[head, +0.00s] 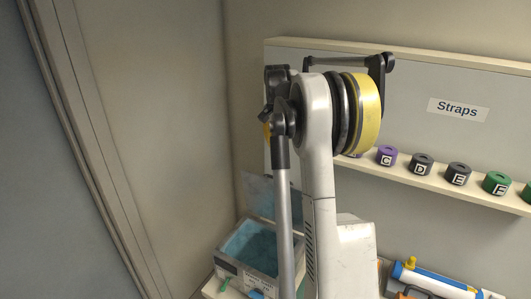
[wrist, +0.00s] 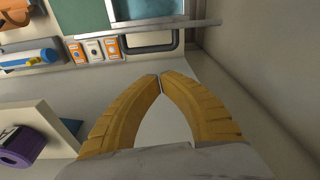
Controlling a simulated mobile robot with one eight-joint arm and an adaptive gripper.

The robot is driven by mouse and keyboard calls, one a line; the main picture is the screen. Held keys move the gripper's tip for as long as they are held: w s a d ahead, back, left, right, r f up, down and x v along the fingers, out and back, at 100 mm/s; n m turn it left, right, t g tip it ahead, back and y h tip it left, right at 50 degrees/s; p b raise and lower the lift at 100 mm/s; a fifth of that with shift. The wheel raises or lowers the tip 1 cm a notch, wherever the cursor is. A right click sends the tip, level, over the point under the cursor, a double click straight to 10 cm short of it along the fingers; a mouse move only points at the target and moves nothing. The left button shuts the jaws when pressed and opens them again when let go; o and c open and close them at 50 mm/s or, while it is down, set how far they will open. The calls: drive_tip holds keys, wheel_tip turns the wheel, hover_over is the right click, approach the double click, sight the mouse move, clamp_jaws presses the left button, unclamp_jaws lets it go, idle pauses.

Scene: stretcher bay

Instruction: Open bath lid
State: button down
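The bath looks like a pale box (head: 232,268) with a blue inside, low in the head view, partly hidden behind my arm. Its top is uncovered, and a translucent bluish panel (head: 257,194), which looks like its lid, stands raised at its back edge. My arm covers the right part of both. My gripper (wrist: 160,79) shows in the wrist view with its two yellow fingers meeting at the tips and nothing between them. It is apart from everything in that view. I cannot make out the gripper in the head view.
A strap shelf (head: 440,188) holds several lettered rolls on the right. A blue-and-white cylinder (head: 430,279) lies lower right. In the wrist view, orange-and-white cards (wrist: 95,49) lie beside a dark bent bar (wrist: 152,47), and a purple roll (wrist: 22,148) is at lower left.

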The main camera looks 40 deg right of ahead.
drive_tip(key=d+m+p, duration=0.1)
drive_tip(key=d+p, duration=0.1)
drive_tip(key=d, duration=0.3)
wheel_tip(320, 180, down, 11)
drive_tip(key=s+a+p, duration=0.1)
drive_tip(key=a+p, duration=0.1)
drive_tip(key=shift+s+a+f+g, duration=0.15)
drive_tip(key=shift+s+a+g, duration=0.15)
drive_tip(key=shift+s, duration=0.1)
drive_tip(key=shift+a, duration=0.15)
